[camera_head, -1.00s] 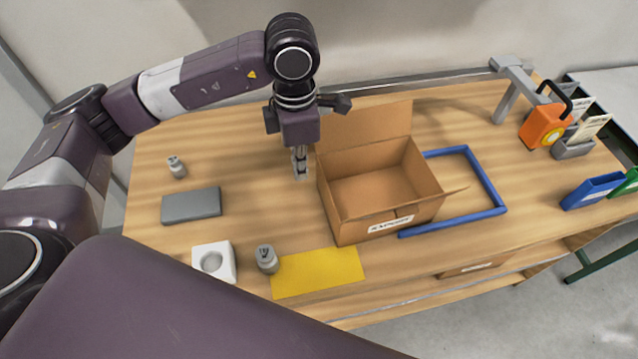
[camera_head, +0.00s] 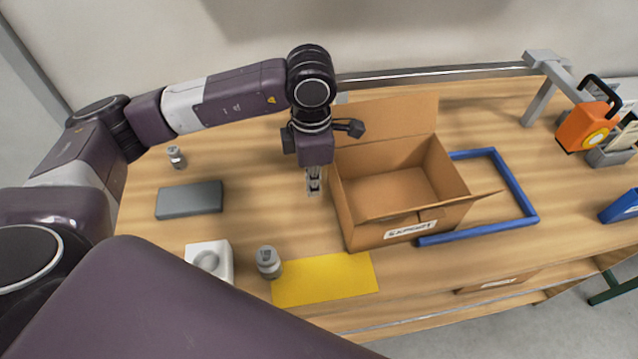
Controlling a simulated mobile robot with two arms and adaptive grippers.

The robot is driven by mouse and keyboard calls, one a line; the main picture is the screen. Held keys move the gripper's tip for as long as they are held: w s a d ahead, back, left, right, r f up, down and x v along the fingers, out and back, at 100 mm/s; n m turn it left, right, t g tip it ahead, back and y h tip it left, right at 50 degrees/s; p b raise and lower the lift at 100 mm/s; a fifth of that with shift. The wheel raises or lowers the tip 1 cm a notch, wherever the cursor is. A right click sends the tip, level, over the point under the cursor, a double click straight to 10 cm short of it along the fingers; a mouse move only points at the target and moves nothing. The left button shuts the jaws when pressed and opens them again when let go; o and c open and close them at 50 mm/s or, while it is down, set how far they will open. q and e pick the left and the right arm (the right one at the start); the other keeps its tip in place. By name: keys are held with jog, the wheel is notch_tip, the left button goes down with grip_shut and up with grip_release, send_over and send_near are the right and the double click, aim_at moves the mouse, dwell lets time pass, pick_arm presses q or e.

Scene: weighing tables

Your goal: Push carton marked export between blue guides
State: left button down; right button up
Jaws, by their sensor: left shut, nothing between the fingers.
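The open brown carton (camera_head: 365,238) stands upright on the table, with a white label reading EXPORT on its front face. Its flaps are spread and its inside looks empty. The blue guides (camera_head: 515,190) form a frame on the table to the right; the carton's right part covers the frame's left side, so how far it is inside is partly hidden. My left gripper (camera_head: 314,188) points down just left of the carton's left wall, shut and empty. Whether its fingertips touch the wall I cannot tell. My right gripper is out of view.
A yellow sheet (camera_head: 325,280), a metal weight (camera_head: 268,262), a white block with a round recess (camera_head: 222,256), a grey slab (camera_head: 190,199) and a small weight (camera_head: 176,157) lie to the left. An orange device (camera_head: 587,126) and grey stand (camera_head: 541,100) are at the back right.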

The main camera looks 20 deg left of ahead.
pick_arm(q)
notch_tip(320, 180, down, 7)
jog(key=shift+s+f+p, duration=0.1)
jog(key=shift+p, duration=1.05)
jog(key=w+d+p, duration=0.1)
jog(key=w+d, duration=0.1)
jog(key=shift+d+p, duration=0.35)
jog(key=shift+w+d+f, duration=0.1)
jog(key=shift+w+d, duration=0.15)
jog(key=shift+d, duration=0.05)
